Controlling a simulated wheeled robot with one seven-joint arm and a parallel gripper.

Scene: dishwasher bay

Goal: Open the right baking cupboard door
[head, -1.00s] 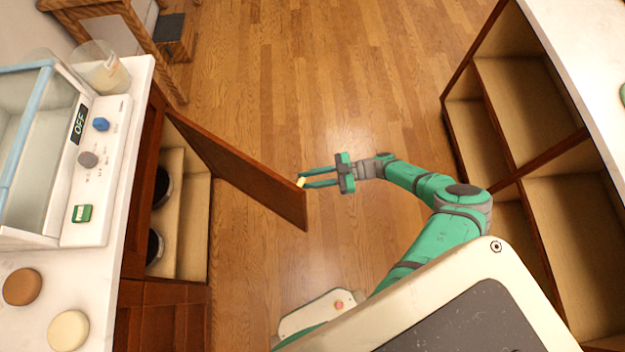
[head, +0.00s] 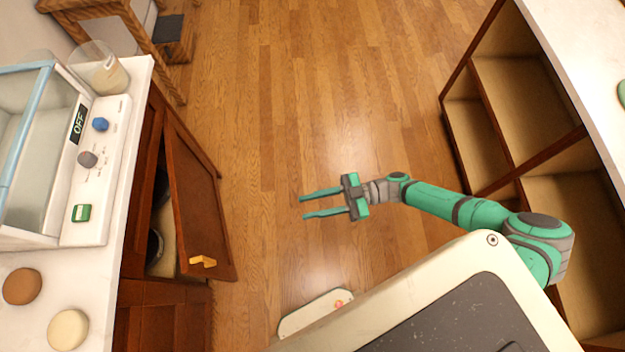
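The cupboard door (head: 198,205) is a dark red-brown wooden panel on the left cabinet, hinged at its far side. It stands partly open, with a narrow gap to the cabinet. Its yellow handle (head: 203,262) is near the free edge, on the face toward the floor. Through the gap, part of the pale interior (head: 163,255) and dark round things show. My gripper (head: 302,206) is open and empty over the floor, to the right of the door. Its two green fingers point left, apart from the door and handle.
A white counter (head: 125,130) above the cupboard carries a machine with an OFF display (head: 79,124), a clear jug (head: 100,70) and two round things. Open shelves (head: 510,100) stand at the right. The wooden floor (head: 320,90) between is clear.

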